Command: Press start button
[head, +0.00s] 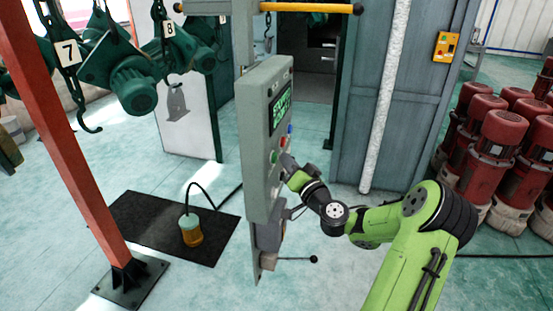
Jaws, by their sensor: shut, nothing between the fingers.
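A grey control panel (257,150) stands upright in the middle of the head view, with a dark screen (281,107) showing green text. Below the screen are small buttons: a green one (274,157), a red one (282,142) and a blue one (290,129). My gripper (284,160) is shut and empty, with its tip close to the panel face beside the green button. I cannot tell whether the tip touches a button. My green and black arm reaches in from the lower right.
A red post (70,150) stands at the left near hanging green hoists (135,82). A black mat (150,225) with a yellow-orange container (191,230) lies left of the panel. A lever (295,259) sticks out below it. Red motors (490,150) crowd the right.

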